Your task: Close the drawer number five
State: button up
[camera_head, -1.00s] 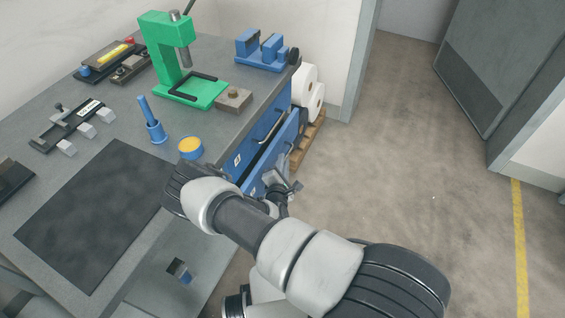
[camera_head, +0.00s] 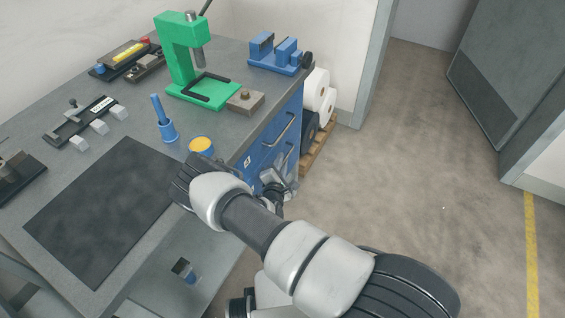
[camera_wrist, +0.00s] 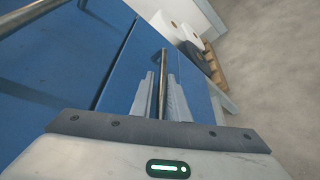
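The blue drawer front (camera_wrist: 125,75) that my gripper is at shows close up in the wrist view. It looks about flush with the neighbouring blue front, with a thin dark seam between them. My gripper (camera_wrist: 161,98) has its two fingers close on either side of that drawer's metal bar handle (camera_wrist: 164,62) and looks shut on it. In the head view my gripper (camera_head: 277,186) is at the blue drawer stack, below an upper handle (camera_head: 281,130). My arm hides part of the lower fronts. The number label (camera_head: 247,161) is too small to read surely.
The workbench (camera_head: 135,135) carries a green press (camera_head: 185,60), a blue vise (camera_head: 276,55), a yellow-topped tin (camera_head: 201,146) and a dark mat (camera_head: 100,210). White rolls (camera_head: 318,95) stand on a pallet (camera_head: 320,145) beyond the drawers. The floor at right is clear.

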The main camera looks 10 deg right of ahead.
jog(key=shift+a+r, duration=0.1)
jog(key=shift+a, duration=0.1)
jog(key=p+v, duration=0.3)
jog(key=v, duration=1.4)
jog(key=shift+s+d, duration=0.2)
jog(key=shift+r, duration=0.15)
jog(key=w+d+r+m+g+h, duration=0.15)
jog(key=d+r+m+h, duration=0.25)
jog(key=r, duration=0.4)
jog(key=w+d+r+m+g+h, duration=0.1)
jog(key=d+r+m+g+h, duration=0.25)
jog(key=r, duration=0.55)
jog(key=s+d+r+m+g, duration=0.3)
jog(key=d+r+m+g, duration=0.1)
jog(key=r, duration=0.2)
jog(key=s+d+r+m+g, duration=0.3)
jog(key=s+r+m, duration=0.1)
jog(key=r, duration=0.2)
jog(key=s+a+r+m+t+y, duration=0.1)
jog(key=s+a+r+m+y, duration=0.2)
jog(key=s+r+y, duration=0.5)
jog(key=s+a+r+m+t+y, duration=0.2)
jog(key=s+r+m+y, duration=0.15)
jog(key=s+r, duration=0.5)
notch_tip(320, 180, up, 16)
jog(key=w+n+p, duration=0.1)
jog(key=p, duration=1.3)
jog(key=shift+w+a+y+p, duration=0.2)
jog(key=shift+w+y+p, duration=0.1)
jog(key=shift+w, duration=0.05)
